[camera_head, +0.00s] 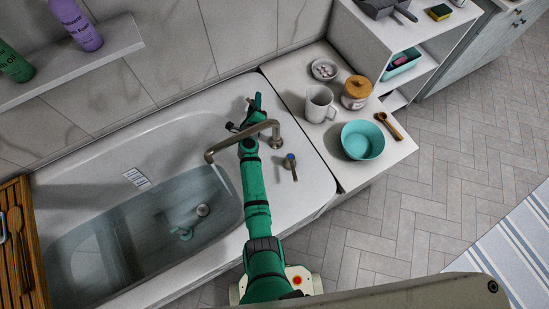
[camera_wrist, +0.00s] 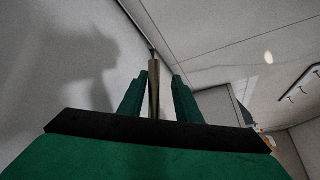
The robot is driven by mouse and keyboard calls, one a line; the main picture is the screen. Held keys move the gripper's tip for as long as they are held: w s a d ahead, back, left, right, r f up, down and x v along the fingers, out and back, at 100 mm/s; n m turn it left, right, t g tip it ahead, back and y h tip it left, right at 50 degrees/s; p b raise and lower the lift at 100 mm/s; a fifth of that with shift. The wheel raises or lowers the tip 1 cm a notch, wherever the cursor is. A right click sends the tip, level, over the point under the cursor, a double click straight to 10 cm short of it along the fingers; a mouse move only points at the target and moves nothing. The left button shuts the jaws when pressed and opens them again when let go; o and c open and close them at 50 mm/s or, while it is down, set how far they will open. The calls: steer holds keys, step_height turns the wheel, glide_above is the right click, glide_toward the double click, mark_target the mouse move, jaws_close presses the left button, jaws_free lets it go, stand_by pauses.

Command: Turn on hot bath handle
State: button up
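The bath (camera_head: 95,165) has a bronze spout (camera_head: 240,142) at its right end. A small handle with a blue mark (camera_head: 290,163) stands on the rim nearer the front. My gripper (camera_head: 251,108) is on the far side of the spout, close to the wall. In the wrist view, a bronze upright handle (camera_wrist: 154,88) stands between the two green fingers (camera_wrist: 157,92), with a visible gap at the right finger. My gripper is open around it. In the head view my gripper mostly hides this handle, and any colour mark on it is not visible.
My arm reaches across the rim, beside the spout. Water stands in the bath, and a pale streak falls below the spout. A white counter (camera_head: 350,180) to the right holds a mug (camera_head: 319,103), a jar (camera_head: 356,92) and a teal bowl (camera_head: 362,140). The tiled wall is close behind.

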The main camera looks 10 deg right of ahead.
steer(key=f+v, duration=0.1)
steer(key=v, duration=0.3)
steer(key=f+v, duration=0.1)
steer(key=v, duration=0.3)
steer(key=f+v, duration=0.1)
steer(key=v, duration=0.4)
steer(key=shift+s+d+r, duration=0.1)
steer(key=shift+s+d, duration=0.05)
steer(key=shift+s, duration=0.35)
steer(key=s+d+n, duration=0.1)
steer(key=s, duration=0.1)
steer(key=s+d+r+n, duration=0.1)
steer(key=s, duration=0.2)
steer(key=s+d+n, duration=0.1)
steer(key=s+n, duration=0.1)
steer(key=shift+s+d+r+t, duration=0.1)
steer(key=shift+s+r+t, duration=0.1)
steer(key=shift+s+t, duration=0.2)
steer(key=s+d+r+n, duration=0.1)
steer(key=s+r+n, duration=0.2)
steer(key=s, duration=0.6)
steer(key=shift+s+d+n+t, duration=0.15)
steer(key=shift+d+n+t, duration=0.2)
steer(key=shift+n, duration=0.75)
steer(key=shift+c, duration=0.4)
